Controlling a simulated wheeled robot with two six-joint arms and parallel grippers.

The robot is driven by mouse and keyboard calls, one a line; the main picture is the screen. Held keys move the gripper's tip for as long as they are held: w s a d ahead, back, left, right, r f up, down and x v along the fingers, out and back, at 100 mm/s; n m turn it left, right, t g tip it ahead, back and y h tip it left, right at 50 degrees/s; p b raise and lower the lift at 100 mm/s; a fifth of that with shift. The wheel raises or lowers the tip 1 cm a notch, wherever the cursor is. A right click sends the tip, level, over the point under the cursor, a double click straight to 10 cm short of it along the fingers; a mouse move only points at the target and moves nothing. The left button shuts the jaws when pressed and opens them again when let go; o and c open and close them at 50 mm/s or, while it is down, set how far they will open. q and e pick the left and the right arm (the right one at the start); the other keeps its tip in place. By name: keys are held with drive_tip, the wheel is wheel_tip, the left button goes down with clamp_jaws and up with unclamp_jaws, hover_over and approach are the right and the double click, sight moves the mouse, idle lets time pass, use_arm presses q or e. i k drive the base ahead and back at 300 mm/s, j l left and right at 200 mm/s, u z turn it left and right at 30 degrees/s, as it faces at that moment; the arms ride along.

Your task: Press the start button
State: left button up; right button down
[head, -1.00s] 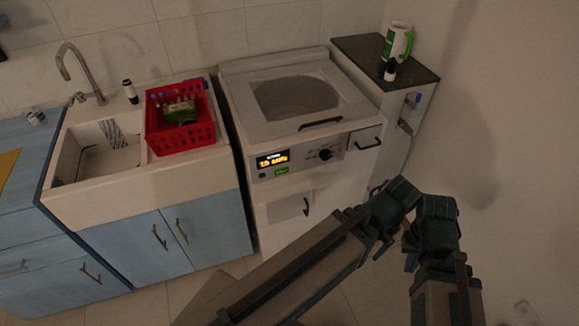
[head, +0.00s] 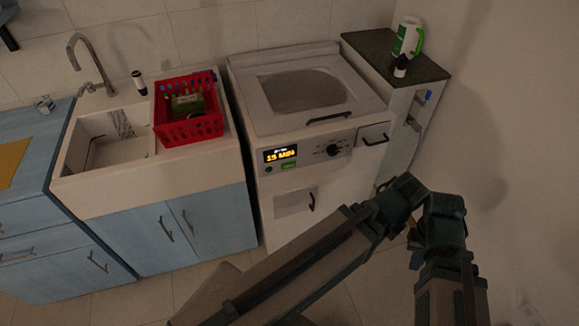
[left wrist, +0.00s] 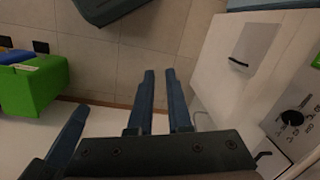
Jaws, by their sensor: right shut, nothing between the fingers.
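The white washing machine (head: 300,130) has a lit display (head: 280,154) reading about 15 MIN. A green label (head: 289,166) and a small dark green round button (head: 268,170) sit below the display. A black knob (head: 333,150) is right of it. Which one is the start button I cannot read. My right gripper (head: 415,258) is shut and empty, low in front of the machine's right side and apart from the panel. In the left wrist view my left gripper (left wrist: 162,95) shows blue prongs with a narrow gap; its opening is unclear. The knob (left wrist: 293,117) and part of the green label (left wrist: 316,61) show there.
A sink (head: 105,150) on blue cabinets and a red basket (head: 188,130) stand left of the machine. Green bin (left wrist: 35,90) shows at left in the left wrist view.

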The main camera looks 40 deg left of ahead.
sight(292, 164)
drive_tip(key=k+j, duration=0.75)
